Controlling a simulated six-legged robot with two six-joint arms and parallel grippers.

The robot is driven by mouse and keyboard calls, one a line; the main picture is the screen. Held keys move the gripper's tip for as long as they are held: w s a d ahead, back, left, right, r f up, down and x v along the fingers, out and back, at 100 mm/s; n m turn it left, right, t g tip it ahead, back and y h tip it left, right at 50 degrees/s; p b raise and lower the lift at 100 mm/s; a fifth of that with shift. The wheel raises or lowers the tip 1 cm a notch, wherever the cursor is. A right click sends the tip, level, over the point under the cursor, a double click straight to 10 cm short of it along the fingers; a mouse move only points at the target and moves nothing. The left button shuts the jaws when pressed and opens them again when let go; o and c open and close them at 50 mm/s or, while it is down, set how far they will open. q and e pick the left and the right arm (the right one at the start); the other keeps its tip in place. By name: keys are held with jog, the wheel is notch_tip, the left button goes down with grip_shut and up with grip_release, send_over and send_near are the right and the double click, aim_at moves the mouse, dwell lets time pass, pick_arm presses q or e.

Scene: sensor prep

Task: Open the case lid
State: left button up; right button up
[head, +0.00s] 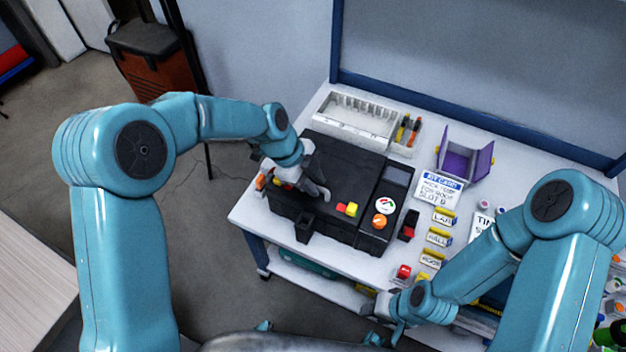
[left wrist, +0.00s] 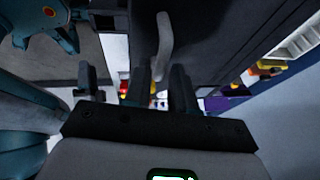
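A large black case (head: 345,160) lies on the white table, its lid looking flat and closed. A pale grey curved handle (head: 324,194) shows at its front left, and also in the left wrist view (left wrist: 164,38). My left gripper (head: 303,182) is low over the case's left part, beside the handle. In the left wrist view its two dark fingers (left wrist: 161,75) stand on either side of the handle, close to it; contact is unclear. My right gripper (head: 387,307) is at the table's front edge, away from the case; its fingers are too small to read.
Red, yellow and orange pieces and a round dial lie on the case's right part. A white divided tray (head: 352,122) stands behind it. A purple holder (head: 465,160), a blue-headed card (head: 438,188) and yellow labelled blocks (head: 440,237) stand to the right.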

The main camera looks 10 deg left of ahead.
pick_arm(q)
grip_shut()
jog(key=shift+w+r+p, duration=0.15)
jog(key=shift+r+p, duration=0.3)
jog(key=shift+p, duration=0.05)
jog(key=r+p, duration=0.1)
jog(key=w+r+p, duration=0.1)
jog(key=g+p, duration=0.1)
jog(key=shift+w+d+r, duration=0.25)
jog(key=shift+w+r, duration=0.05)
jog(key=shift+r, duration=0.1)
jog(key=w+d+r+p, duration=0.2)
jog(key=w+r+p, duration=0.3)
jog(key=w+r, duration=0.1)
jog(key=shift+w+d, duration=0.15)
jog(key=shift+w, duration=0.25)
